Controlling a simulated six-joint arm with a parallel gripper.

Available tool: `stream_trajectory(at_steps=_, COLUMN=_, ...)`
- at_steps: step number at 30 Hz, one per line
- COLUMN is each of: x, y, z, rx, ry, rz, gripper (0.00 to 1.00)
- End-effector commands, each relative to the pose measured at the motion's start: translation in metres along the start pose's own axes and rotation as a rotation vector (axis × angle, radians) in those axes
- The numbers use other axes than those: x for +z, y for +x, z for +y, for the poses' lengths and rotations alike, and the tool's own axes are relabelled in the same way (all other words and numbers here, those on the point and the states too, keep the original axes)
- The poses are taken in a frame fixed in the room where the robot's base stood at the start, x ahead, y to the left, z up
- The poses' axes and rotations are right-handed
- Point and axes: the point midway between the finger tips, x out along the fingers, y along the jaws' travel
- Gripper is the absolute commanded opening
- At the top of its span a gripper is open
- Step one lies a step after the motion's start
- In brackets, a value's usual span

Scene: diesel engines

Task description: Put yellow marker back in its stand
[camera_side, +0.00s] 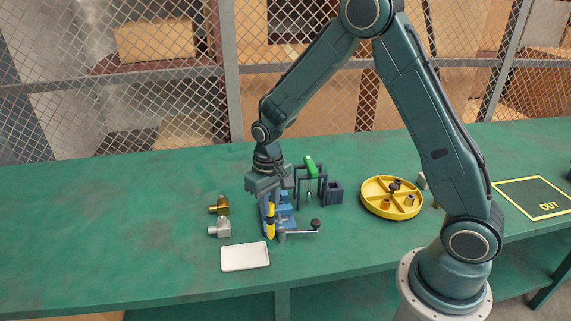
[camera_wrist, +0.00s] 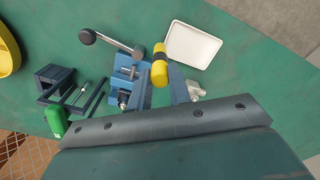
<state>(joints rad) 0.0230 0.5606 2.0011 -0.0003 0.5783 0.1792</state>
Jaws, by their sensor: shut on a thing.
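The yellow marker (camera_side: 270,222) is held about upright in my gripper (camera_side: 269,208), low in front of the blue vise. In the wrist view the marker (camera_wrist: 159,68) shows between the two fingers (camera_wrist: 160,88), its yellow parts split by a dark band. I cannot tell whether its lower end touches anything. A small dark open-topped holder (camera_side: 333,193), which looks like the marker's stand, is right of the vise and apart from the marker. The holder also shows at the left of the wrist view (camera_wrist: 52,76).
The blue vise (camera_side: 287,211) with its crank handle (camera_side: 305,231) is close beside my gripper. A dark rack (camera_side: 322,183) holds a green-handled tool (camera_side: 310,164). Brass (camera_side: 219,205) and silver fittings (camera_side: 219,227), a white tray (camera_side: 245,256) and a yellow divided tray (camera_side: 391,198) surround it. The bench's far left is clear.

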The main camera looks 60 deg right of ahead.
Motion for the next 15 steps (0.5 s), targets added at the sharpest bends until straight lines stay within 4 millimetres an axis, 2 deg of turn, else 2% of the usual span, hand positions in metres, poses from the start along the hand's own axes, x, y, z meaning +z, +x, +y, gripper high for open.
stream_trajectory(at_steps=6, x=0.011, y=0.006, z=-0.006, rx=0.000, ry=-0.158, rz=0.000, gripper=0.00)
stream_trajectory(at_steps=15, x=0.014, y=0.008, z=-0.007, rx=-0.001, ry=-0.205, rz=0.001, gripper=0.00)
